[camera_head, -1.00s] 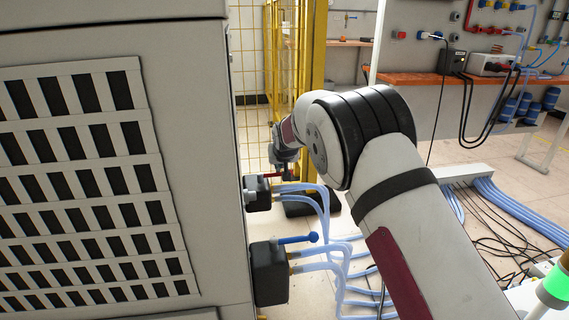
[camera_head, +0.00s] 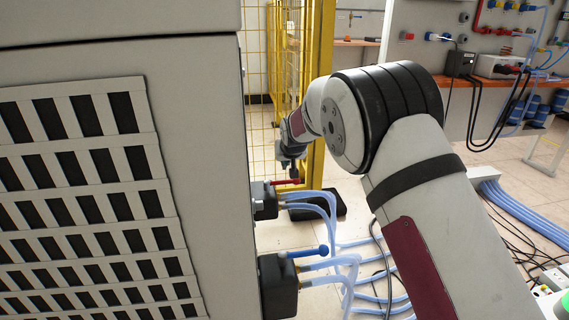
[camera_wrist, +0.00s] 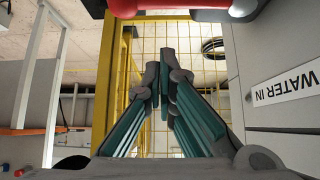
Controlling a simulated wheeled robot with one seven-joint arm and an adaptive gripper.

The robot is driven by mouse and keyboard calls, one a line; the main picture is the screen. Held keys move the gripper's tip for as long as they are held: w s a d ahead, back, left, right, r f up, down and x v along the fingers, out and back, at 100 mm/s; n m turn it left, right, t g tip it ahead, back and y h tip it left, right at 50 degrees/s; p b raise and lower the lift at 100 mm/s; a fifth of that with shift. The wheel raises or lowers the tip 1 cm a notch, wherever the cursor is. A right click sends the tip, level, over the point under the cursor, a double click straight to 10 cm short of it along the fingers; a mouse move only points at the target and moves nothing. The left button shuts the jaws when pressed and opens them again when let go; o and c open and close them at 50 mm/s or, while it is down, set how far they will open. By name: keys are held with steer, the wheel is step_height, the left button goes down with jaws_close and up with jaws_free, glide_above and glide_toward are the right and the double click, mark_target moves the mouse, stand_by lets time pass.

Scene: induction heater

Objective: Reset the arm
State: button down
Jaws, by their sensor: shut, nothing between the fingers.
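My gripper (camera_wrist: 160,82) shows in the wrist view with its fingertips together and nothing between them. In the head view my gripper (camera_head: 294,172) is small and partly hidden, just above the red-handled valve (camera_head: 284,182) on the cabinet's side. The red handle also shows at the top edge of the wrist view (camera_wrist: 205,8), apart from the fingertips. A blue-handled valve (camera_head: 305,252) sits lower and nearer on the same cabinet.
The grey louvred cabinet (camera_head: 195,80) fills the left. Yellow fencing (camera_head: 320,60) stands behind my gripper. Pale blue hoses (camera_head: 335,225) run from the valves to the floor. A workbench with an orange top (camera_head: 470,82) stands at the right back.

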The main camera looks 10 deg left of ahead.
steer(key=s+d+r+m+g+h+p, duration=0.1)
steer(key=s+d+r+g+p, duration=0.1)
steer(key=s+d+r, duration=1.15)
steer(key=s+d+r+m+g, duration=0.1)
steer(key=s+d+r, duration=0.2)
steer(key=s+d, duration=0.3)
steer(key=s+d+r+g, duration=0.1)
steer(key=s+d+r, duration=0.1)
steer(key=s+d, duration=0.5)
steer(key=s+d+f+m+g+h, duration=0.1)
steer(key=s+d, duration=0.1)
steer(key=s, duration=1)
steer(key=s+d+f+g, duration=0.1)
steer(key=s+d+g, duration=0.15)
steer(key=s, duration=0.85)
steer(key=s+d+f+m+h, duration=0.1)
steer(key=s+d+f, duration=0.15)
steer(key=s, duration=0.95)
step_height(320, 180, up, 32)
steer(key=t+p, duration=0.3)
steer(key=p, duration=2.6)
steer(key=shift+s+d, duration=0.25)
steer(key=shift+d, duration=0.1)
steer(key=shift+t, duration=0.25)
